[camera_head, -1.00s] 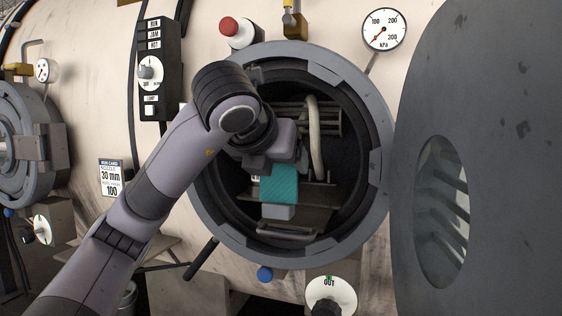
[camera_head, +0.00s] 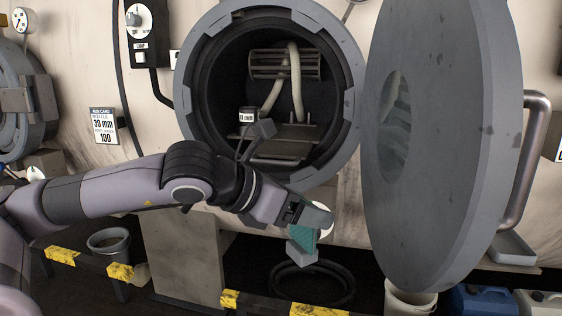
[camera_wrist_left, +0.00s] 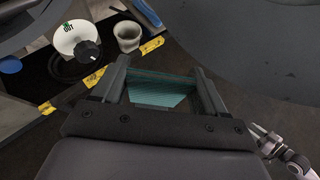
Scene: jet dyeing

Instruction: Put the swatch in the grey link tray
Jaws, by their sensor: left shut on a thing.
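The swatch (camera_head: 304,236) is a teal ribbed piece. My left gripper (camera_head: 311,234) is shut on it, in front of and below the round vessel opening. In the left wrist view the swatch (camera_wrist_left: 160,93) spans the space between the two fingers of my left gripper (camera_wrist_left: 163,85). A shallow grey tray (camera_head: 512,248) shows at the right, below the door handle; I cannot tell for sure that it is the link tray. The swatch is well to its left and apart from it.
The vessel opening (camera_head: 354,95) is uncovered, with a reel and hoses inside. Its thick grey door (camera_head: 450,150) stands open between the swatch and the tray. Below are a white bucket (camera_head: 408,300), blue containers (camera_head: 480,302) and a yellow-marked rail (camera_head: 318,309).

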